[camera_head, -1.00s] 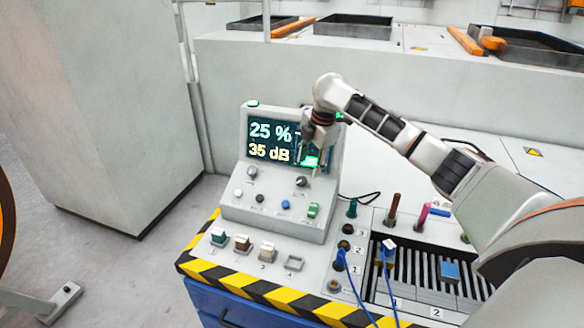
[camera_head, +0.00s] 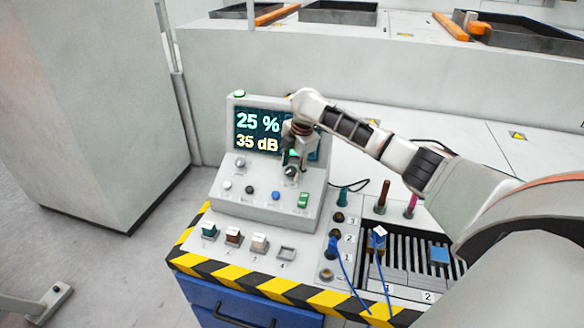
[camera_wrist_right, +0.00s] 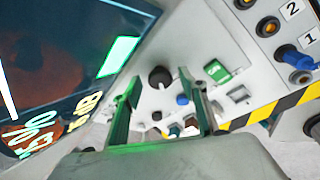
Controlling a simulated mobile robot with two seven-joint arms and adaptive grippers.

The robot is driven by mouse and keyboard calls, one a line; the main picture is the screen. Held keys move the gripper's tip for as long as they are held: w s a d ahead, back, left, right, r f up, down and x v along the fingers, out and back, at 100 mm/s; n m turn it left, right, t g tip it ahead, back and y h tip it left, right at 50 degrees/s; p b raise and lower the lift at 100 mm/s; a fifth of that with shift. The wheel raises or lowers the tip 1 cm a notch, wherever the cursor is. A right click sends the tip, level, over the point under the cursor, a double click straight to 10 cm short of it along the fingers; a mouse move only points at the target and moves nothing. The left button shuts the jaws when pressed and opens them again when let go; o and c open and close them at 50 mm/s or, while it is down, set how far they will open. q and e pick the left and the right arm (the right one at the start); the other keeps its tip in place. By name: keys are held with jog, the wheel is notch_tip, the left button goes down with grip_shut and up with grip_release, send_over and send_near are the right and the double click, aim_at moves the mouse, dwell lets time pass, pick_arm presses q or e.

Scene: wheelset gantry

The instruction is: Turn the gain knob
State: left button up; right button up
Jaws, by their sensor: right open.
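The sloped control panel (camera_head: 262,207) has a dark round knob (camera_head: 291,172) at its upper right and another knob (camera_head: 240,163) at its upper left. Their labels are unreadable, so I cannot tell by name which is the gain knob. The screen (camera_head: 257,131) reads 25 % and 35 dB. My right gripper (camera_head: 292,165) is open at the upper right knob. In the right wrist view the dark knob (camera_wrist_right: 160,77) shows between the spread fingers; contact cannot be told. My left gripper is not in view.
Small buttons, including a blue one (camera_head: 276,195) and a green switch (camera_head: 303,200), sit below the knobs. Blue cables and sockets (camera_head: 332,247) lie to the right. A tall grey cabinet (camera_head: 95,110) stands left.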

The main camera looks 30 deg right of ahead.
jog(key=c, duration=1.1)
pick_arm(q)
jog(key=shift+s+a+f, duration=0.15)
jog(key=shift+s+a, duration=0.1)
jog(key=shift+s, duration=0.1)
